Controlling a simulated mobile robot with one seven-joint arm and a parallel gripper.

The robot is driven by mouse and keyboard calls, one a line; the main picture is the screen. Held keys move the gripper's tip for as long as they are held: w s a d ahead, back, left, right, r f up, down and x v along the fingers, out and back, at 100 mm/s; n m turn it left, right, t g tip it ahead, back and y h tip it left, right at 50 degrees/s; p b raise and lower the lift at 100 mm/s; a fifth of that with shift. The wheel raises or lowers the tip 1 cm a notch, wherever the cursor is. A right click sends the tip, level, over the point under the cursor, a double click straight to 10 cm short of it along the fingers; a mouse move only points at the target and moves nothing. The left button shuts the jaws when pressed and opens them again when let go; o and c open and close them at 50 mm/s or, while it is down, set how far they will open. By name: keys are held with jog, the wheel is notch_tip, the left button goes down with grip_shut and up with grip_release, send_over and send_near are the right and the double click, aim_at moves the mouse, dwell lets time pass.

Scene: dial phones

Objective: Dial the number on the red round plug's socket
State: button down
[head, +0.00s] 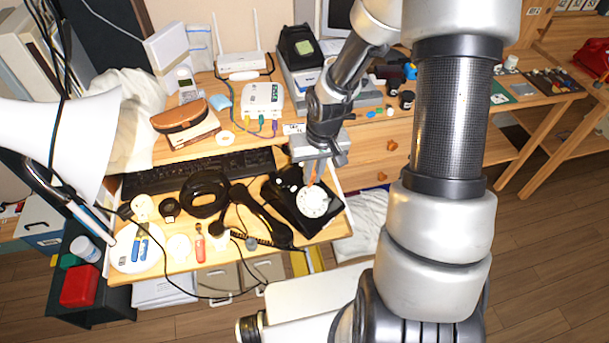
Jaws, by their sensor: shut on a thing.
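A black dial phone (283,197) with a white round dial (313,202) sits at the right front of the desk. Its black handset (262,216) lies off to the left on a coiled cord. My gripper (311,180) is over the phone, shut on a thin brownish piece whose tip is at or just above the dial's upper edge; contact cannot be told. A white socket box (262,96) stands behind, with small coloured plugs along its front. A red round plug and any numbers are too small to make out.
A black keyboard (205,173), brown case (180,118), black headphones-like ring (203,193) and white lamp (60,145) crowd the desk. A router (240,62) stands behind. A red phone (594,57) sits on a far right table.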

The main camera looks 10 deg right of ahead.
jog(key=shift+w+a+f+b, duration=0.1)
jog(key=shift+w+f+b, duration=0.25)
jog(key=shift+f+b, duration=0.35)
jog(key=shift+w+d+f+b, duration=0.1)
jog(key=shift+w+f+b, duration=0.2)
jog(key=shift+f+b, duration=0.35)
jog(key=shift+w+a+f+b, duration=0.1)
jog(key=shift+w+f+b, duration=0.25)
jog(key=shift+f+b, duration=0.3)
jog(key=shift+f, duration=0.15)
jog(key=shift+w+f, duration=0.15)
jog(key=shift+f, duration=0.15)
jog(key=shift+w+a+f+b, duration=0.15)
jog(key=shift+f+b, duration=0.3)
jog(key=shift+b, duration=0.15)
jog(key=shift+w+d, duration=0.25)
jog(key=shift+d, duration=0.45)
